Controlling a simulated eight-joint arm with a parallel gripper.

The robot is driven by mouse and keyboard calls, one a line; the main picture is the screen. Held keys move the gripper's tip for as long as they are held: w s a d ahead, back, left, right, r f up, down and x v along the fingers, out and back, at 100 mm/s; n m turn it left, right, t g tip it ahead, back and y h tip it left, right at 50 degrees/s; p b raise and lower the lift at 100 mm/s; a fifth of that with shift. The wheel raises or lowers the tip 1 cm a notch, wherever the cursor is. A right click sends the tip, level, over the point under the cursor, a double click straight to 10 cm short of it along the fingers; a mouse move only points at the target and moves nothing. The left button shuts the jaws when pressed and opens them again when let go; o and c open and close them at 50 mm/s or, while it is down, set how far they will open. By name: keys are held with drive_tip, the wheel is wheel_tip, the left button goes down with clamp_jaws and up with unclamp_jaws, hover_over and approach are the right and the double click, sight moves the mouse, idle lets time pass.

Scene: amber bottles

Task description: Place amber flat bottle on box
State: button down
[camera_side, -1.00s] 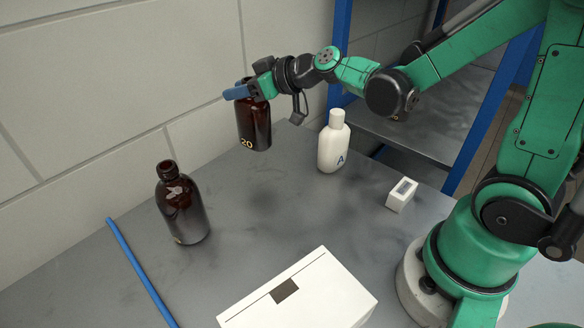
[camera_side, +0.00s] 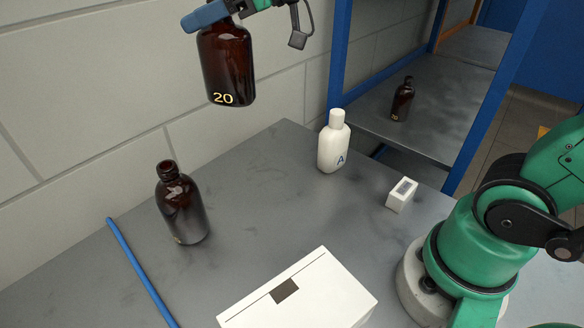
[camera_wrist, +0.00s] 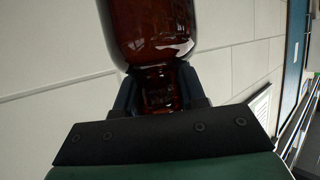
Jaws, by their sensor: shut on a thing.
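An amber bottle (camera_side: 228,68) marked 20 hangs upright in the air, well above the grey table in the side view. My gripper (camera_side: 212,18) is shut on its neck at the top edge of that view. In the wrist view the bottle (camera_wrist: 155,30) sits between my two dark fingers (camera_wrist: 160,88), and its neck shows between them. A white box (camera_side: 310,300) lies on the table at the front, with a dark square on its top. A second amber bottle (camera_side: 182,205) stands upright on the table at the left.
A white bottle (camera_side: 333,145) marked A and a small white block (camera_side: 401,194) stand on the table. A blue rod (camera_side: 140,270) lies at the left. A blue-framed shelf (camera_side: 425,140) behind holds another small amber bottle (camera_side: 402,100). The middle of the table is clear.

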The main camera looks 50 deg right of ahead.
drive_tip(key=s+a+r+n+g+y, duration=0.2)
drive_tip(key=s+a+n+g, duration=0.25)
drive_tip(key=s, duration=0.35)
drive_tip(key=s+a+r+n+g+y, duration=0.1)
drive_tip(key=s+a+r+n+g, duration=0.15)
drive_tip(key=s+n+g, duration=0.35)
drive_tip(key=s+a+r+n+g+y, duration=0.1)
drive_tip(key=s+a+n+g+y, duration=0.15)
drive_tip(key=s+a, duration=0.45)
wheel_tip(320, 180, down, 19)
drive_tip(key=s+d, duration=0.2)
drive_tip(key=shift+s+d+f+g+h, duration=0.15)
drive_tip(key=shift+d+f+g+h, duration=0.05)
drive_tip(key=shift+g+h, duration=0.2)
drive_tip(key=shift+f, duration=0.1)
drive_tip(key=c, duration=0.5)
unclamp_jaws()
